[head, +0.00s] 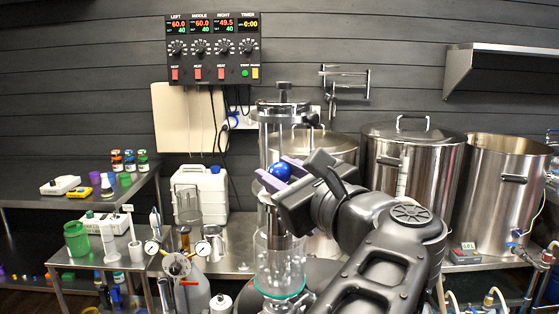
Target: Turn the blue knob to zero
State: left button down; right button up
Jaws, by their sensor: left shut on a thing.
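The blue knob (280,171) is a shiny round ball in the middle of the head view, in front of a tall clear glass column. My left gripper (280,172) has its purple fingertips on either side of the knob and is shut on it. The arm reaches up to it from the lower right. The gripper body hides what the knob is mounted on, and I can see no pointer or zero mark on it. My right gripper is not in view.
The glass column (272,125) stands close behind the gripper. Large steel kettles (412,155) stand to the right. A white canister (188,195) and gauges stand on the bench to the left. A control panel (213,48) hangs on the wall above.

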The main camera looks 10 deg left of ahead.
pick_arm(q)
jog(key=shift+r+n+g+y+p, duration=0.2)
jog(key=shift+n+g+y+p, duration=0.1)
jog(key=shift+n+g+y, duration=0.25)
jog(key=c, duration=1)
grip_release()
jog(key=shift+f, duration=0.15)
